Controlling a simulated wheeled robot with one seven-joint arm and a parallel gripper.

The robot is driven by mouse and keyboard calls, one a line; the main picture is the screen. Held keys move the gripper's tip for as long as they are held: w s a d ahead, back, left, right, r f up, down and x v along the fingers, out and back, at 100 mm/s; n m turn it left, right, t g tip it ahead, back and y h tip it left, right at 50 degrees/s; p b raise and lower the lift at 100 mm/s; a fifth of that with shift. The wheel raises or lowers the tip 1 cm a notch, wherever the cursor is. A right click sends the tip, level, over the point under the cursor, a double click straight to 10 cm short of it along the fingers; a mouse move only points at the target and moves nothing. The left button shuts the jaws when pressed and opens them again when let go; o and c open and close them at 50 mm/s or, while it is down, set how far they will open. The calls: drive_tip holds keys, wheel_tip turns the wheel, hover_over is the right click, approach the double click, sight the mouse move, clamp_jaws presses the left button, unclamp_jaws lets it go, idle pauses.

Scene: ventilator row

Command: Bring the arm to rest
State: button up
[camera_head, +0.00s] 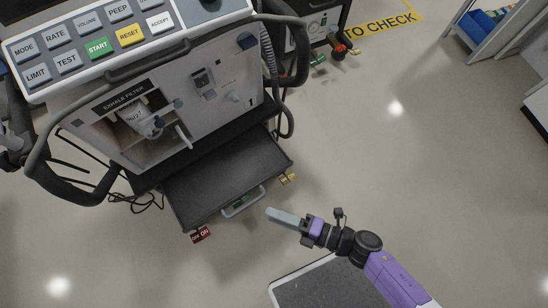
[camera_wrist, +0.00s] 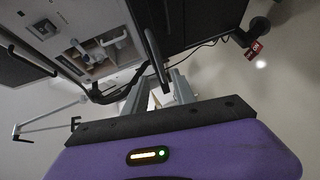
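My gripper (camera_head: 284,217) hangs in free air over the floor, right of the ventilator's lower shelf, in the head view. Its grey fingers point left toward the ventilator and look apart from it. In the head view the fingers overlap into one slab. In the wrist view my gripper (camera_wrist: 162,88) shows two grey fingers with a gap between them and nothing clearly held. My purple forearm runs down to the lower right, bent out from my base.
The ventilator (camera_head: 190,95) has a panel of labelled buttons, an open exhale filter bay (camera_head: 137,122) and a dark pulled-out tray (camera_head: 228,180). A second cart (camera_head: 318,22) and blue bin (camera_head: 482,22) stand behind.

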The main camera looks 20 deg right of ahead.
idle(0.4)
drive_tip(key=w+d+r+m+t+h, duration=0.2)
drive_tip(key=d+r+m, duration=0.1)
drive_tip(key=r+m, duration=0.25)
drive_tip(key=w+d+r+m+t+h, duration=0.1)
drive_tip(key=d+r+m+t+h, duration=0.1)
drive_tip(key=d+r+m+h, duration=0.25)
drive_tip(key=s+d+r+m+h+p, duration=0.1)
drive_tip(key=s+d+r+m+h, duration=0.1)
drive_tip(key=s+r+m, duration=0.4)
drive_tip(key=s+d+r+m+h+p, duration=0.2)
drive_tip(key=s+r+m, duration=0.5)
drive_tip(key=r, duration=0.7)
drive_tip(key=shift+d+m+g+h, duration=0.4)
drive_tip(key=shift+d+m, duration=0.15)
drive_tip(key=shift+m, duration=0.65)
